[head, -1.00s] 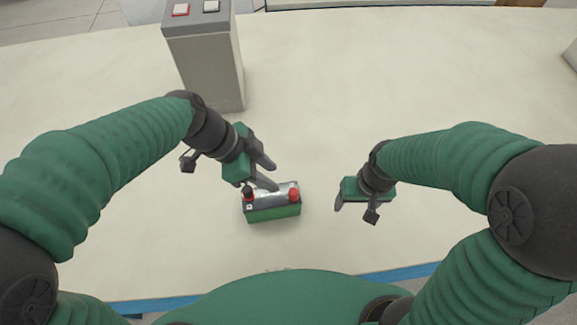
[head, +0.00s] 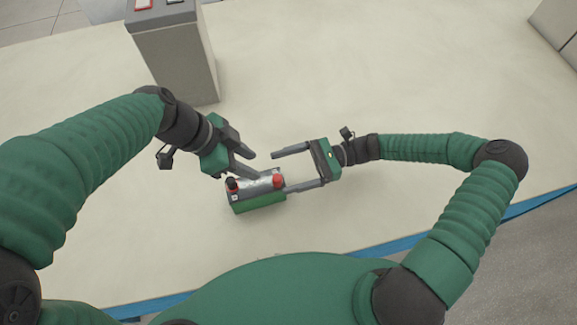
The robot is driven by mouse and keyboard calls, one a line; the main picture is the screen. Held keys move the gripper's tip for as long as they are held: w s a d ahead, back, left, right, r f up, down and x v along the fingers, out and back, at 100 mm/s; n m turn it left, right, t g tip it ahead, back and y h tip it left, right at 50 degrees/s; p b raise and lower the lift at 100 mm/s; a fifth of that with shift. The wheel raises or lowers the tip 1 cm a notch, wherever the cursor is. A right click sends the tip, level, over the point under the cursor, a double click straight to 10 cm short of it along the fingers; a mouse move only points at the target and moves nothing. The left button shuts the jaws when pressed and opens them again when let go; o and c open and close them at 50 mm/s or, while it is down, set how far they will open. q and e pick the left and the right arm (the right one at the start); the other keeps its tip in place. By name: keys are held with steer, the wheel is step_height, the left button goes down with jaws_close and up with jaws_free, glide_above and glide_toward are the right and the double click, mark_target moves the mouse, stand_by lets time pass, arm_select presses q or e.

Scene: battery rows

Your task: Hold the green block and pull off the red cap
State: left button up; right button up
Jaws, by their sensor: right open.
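The green block (head: 258,203) is a battery with a grey top, standing on the pale table near its front edge. The red cap (head: 278,181) sits at the right end of its top, and a black cap (head: 232,184) sits at the left end. My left gripper (head: 246,163) is above and behind the block, its fingers apart and pointing down to the right; I see nothing between them. My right gripper (head: 281,171) is open to the right of the block, its fingers pointing left. Its nearer fingertip is close to the red cap; I cannot tell whether they touch.
A grey pedestal (head: 178,62) with a red and a white button on top stands at the back left. A grey box-like object (head: 557,25) is at the back right. The table's front edge has a blue strip (head: 400,246).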

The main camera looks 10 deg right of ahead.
mark_target(263, 189)
steer(key=f, duration=0.6)
steer(key=shift+s+d+f, duration=0.1)
steer(key=shift+d, duration=0.1)
steer(key=a, duration=0.8)
steer(key=shift+s+f, duration=0.25)
steer(key=shift+f, duration=0.05)
steer(key=shift+d, duration=0.1)
steer(key=shift+d, duration=0.1)
steer(key=shift+c, duration=0.4)
steer(key=shift+d, duration=0.15)
steer(key=c, duration=0.5)
jaws_close()
